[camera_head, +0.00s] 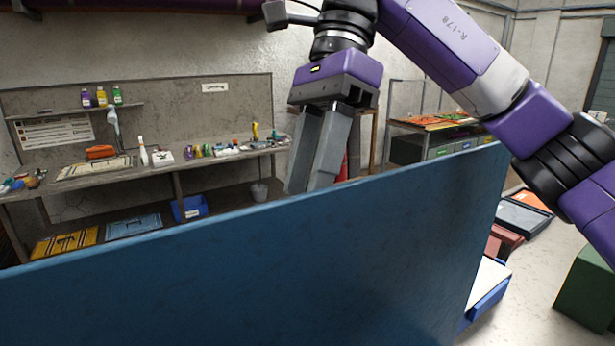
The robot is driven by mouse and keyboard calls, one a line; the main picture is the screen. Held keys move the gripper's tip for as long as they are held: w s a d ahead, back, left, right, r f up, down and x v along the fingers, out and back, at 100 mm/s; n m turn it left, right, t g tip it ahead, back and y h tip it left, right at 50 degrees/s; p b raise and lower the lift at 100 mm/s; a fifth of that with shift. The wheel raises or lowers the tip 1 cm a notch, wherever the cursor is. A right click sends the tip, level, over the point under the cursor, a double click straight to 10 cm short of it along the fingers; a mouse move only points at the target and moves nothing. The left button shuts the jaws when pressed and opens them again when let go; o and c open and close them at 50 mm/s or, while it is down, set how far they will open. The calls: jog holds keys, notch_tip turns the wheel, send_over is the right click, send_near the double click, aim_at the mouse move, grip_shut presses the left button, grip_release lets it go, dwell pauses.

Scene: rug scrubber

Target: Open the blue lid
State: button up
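A large flat blue panel (270,270) fills the lower part of the head view and looks like the blue lid. It stands steeply, with its top edge slanting up to the right. Its hinge, its lower edge and whatever it covers are out of view or hidden. My gripper (313,185) points down at the far side of the panel's top edge, near the middle of the picture. Its grey fingers look close together, and their tips are at or behind the edge. I cannot tell whether they touch the panel or how far apart they are.
A workbench (190,165) with bottles and small items runs along the back wall. A green box (588,290) stands at the right. Some floor between it and the panel is clear.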

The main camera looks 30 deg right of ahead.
jog(key=shift+s+a+f, duration=0.1)
jog(key=shift+a+f, duration=0.05)
jog(key=shift+f, duration=0.2)
grip_shut()
dwell(1.3)
